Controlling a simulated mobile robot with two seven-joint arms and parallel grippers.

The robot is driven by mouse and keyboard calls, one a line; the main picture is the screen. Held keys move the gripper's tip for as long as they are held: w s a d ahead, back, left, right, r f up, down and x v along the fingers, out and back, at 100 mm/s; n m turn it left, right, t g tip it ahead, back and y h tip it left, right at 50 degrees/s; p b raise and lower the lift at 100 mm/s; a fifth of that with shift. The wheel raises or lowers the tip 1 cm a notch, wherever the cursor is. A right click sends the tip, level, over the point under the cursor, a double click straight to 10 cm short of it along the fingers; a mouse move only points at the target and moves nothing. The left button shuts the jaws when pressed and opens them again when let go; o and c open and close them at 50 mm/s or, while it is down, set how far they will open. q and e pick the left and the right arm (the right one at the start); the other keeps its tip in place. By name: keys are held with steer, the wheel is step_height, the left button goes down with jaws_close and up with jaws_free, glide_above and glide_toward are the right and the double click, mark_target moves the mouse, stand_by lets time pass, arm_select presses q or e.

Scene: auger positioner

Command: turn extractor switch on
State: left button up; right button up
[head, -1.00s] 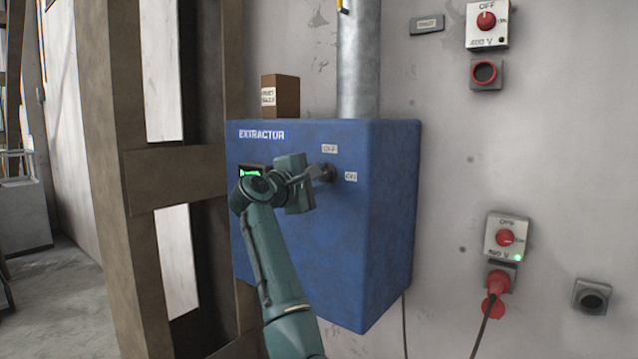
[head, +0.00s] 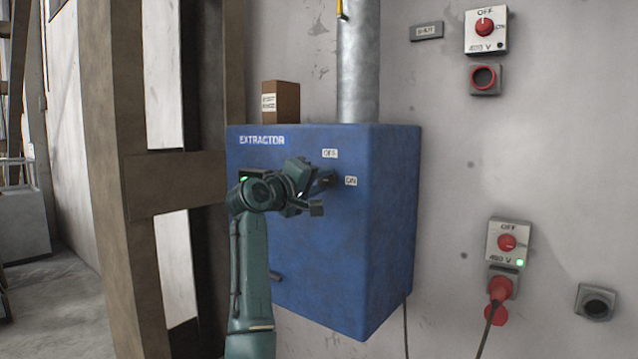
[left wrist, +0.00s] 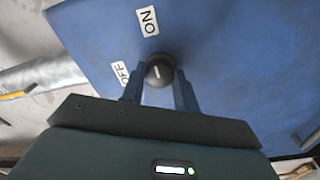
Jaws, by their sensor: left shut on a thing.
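The extractor is a blue box (head: 390,220) on the wall, labelled EXTRACTOR. Its black rotary switch (left wrist: 159,71) shows in the left wrist view with a short white mark. The ON label (left wrist: 148,21) and OFF label (left wrist: 120,73) sit beside it; I cannot tell which label the mark points to. In the head view, the OFF label (head: 330,154) is above the switch and the ON label (head: 351,181) to its right. My left gripper (head: 324,190) is shut on the switch, its fingers (left wrist: 160,85) on either side of the knob. It partly hides the switch in the head view.
A brown block (head: 284,102) and a grey duct (head: 358,75) stand on top of the box. A wooden post (head: 115,200) rises to the left. Wall switches (head: 486,28) and a red plug (head: 500,288) are to the right.

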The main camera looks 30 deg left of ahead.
stand_by(0.5)
arm_select(q)
steer(key=o, duration=1)
steer(key=shift+c, duration=0.2)
steer(key=shift+s, duration=0.1)
arm_select(e)
steer(key=shift+f, duration=0.1)
arm_select(q)
steer(key=shift+s, duration=0.3)
steer(key=s+a+b, duration=0.1)
steer(key=s+b, duration=0.2)
steer(key=s, duration=0.9)
steer(key=shift+s+f, duration=0.2)
steer(key=shift+f, duration=0.05)
arm_select(e)
steer(key=shift+a+f+y, duration=0.3)
steer(key=shift+a+y, duration=0.1)
steer(key=shift+a, duration=0.15)
arm_select(q)
steer(key=shift+w+f, duration=0.1)
arm_select(e)
steer(key=shift+w+d, duration=0.1)
